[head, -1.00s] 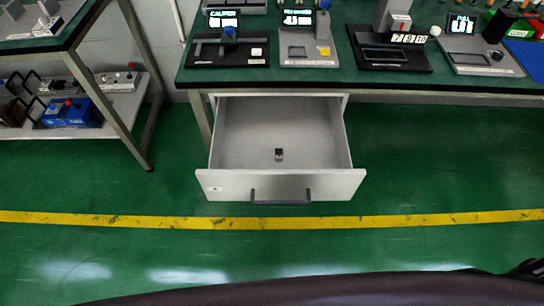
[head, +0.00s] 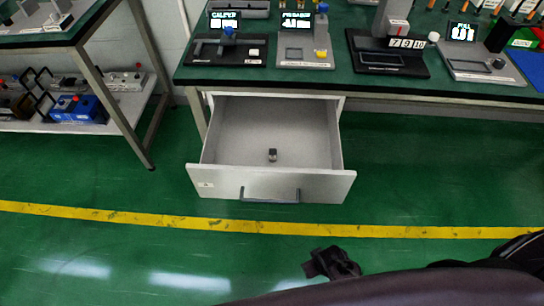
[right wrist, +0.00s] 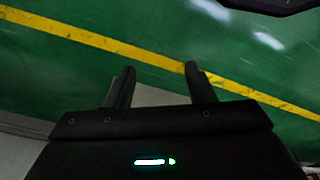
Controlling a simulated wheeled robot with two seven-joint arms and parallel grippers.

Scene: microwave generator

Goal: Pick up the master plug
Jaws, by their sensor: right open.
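A small dark and grey piece, which looks like the master plug (head: 272,155), lies on the floor of the open drawer (head: 235,135) in the head view. The drawer is otherwise empty. My right gripper (head: 332,263) is low in the head view, in front of the drawer and apart from it. In the right wrist view its two fingers (right wrist: 158,85) are spread with nothing between them. The plug does not show in the right wrist view. My left gripper is not in view.
The drawer front with its dark handle (head: 270,195) stands out below the green bench top (head: 340,72), which carries several gauge stations. A side table with a lower shelf (head: 75,127) stands at the left. The green floor ahead, with a yellow line (head: 150,218), is clear.

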